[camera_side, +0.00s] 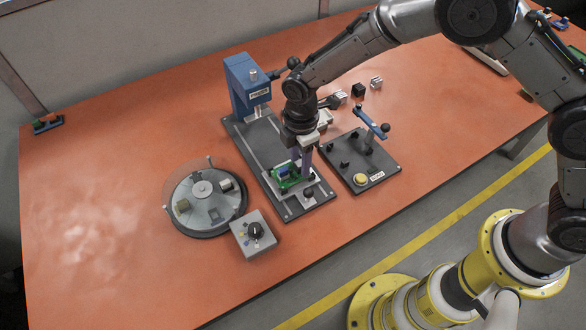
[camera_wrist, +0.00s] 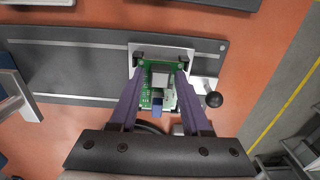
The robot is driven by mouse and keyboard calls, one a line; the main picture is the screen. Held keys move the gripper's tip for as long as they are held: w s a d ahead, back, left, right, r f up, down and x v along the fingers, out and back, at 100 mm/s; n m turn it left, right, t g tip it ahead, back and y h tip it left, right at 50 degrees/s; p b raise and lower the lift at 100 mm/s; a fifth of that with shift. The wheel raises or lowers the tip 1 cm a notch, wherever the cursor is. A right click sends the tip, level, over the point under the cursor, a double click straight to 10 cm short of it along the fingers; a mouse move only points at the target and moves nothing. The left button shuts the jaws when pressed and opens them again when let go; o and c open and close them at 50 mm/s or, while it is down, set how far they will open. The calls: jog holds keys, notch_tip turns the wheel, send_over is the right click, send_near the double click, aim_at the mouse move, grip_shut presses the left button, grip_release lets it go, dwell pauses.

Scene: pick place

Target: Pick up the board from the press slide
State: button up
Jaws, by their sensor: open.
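The green board (camera_side: 286,177) lies on the slide of the blue press (camera_side: 247,84), near the front end of the grey press base (camera_side: 260,143). In the wrist view the board (camera_wrist: 146,81) carries several components and sits on a light slide plate (camera_wrist: 192,55) with dark corner clips. My gripper (camera_side: 300,172) points down at the board. In the wrist view its two purple fingers (camera_wrist: 159,73) are apart, one along each side of the board. I cannot tell whether they touch it. The near part of the board is partly hidden by my gripper.
A round turntable with a clear cover (camera_side: 203,189) and a knob box (camera_side: 253,233) stand to the left. A lever fixture with a yellow button (camera_side: 361,180) stands close on the right. Small blocks (camera_side: 358,90) lie behind it.

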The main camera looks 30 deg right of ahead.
aim_at(300, 163)
grip_shut()
jog(key=shift+r, duration=3.05)
